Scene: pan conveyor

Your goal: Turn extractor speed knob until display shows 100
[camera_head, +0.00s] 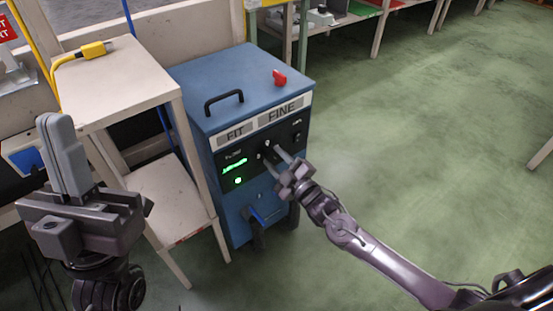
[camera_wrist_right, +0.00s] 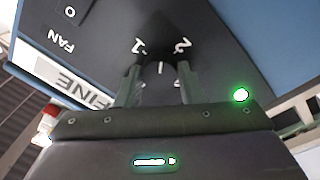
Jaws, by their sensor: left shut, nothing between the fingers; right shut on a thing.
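The extractor is a blue cabinet (camera_head: 245,85) with a black control panel in the middle of the head view. Its green display (camera_head: 234,167) is lit, but the digits are too small and skewed to read. A green lamp (camera_head: 238,181) glows below it and shows in the wrist view (camera_wrist_right: 240,94). My right gripper (camera_head: 272,154) reaches the panel from the right and is shut on the dark speed knob (camera_wrist_right: 158,66). White scale marks show around the knob, which the fingers partly hide. My left gripper (camera_head: 62,155) is shut and empty, pointing up at the left, away from the cabinet.
A pale wooden table (camera_head: 125,85) with a yellow plug (camera_head: 92,50) stands left of the cabinet. A black handle (camera_head: 224,99) and a red knob (camera_head: 279,77) are on the cabinet top. Green floor (camera_head: 420,130) is clear to the right.

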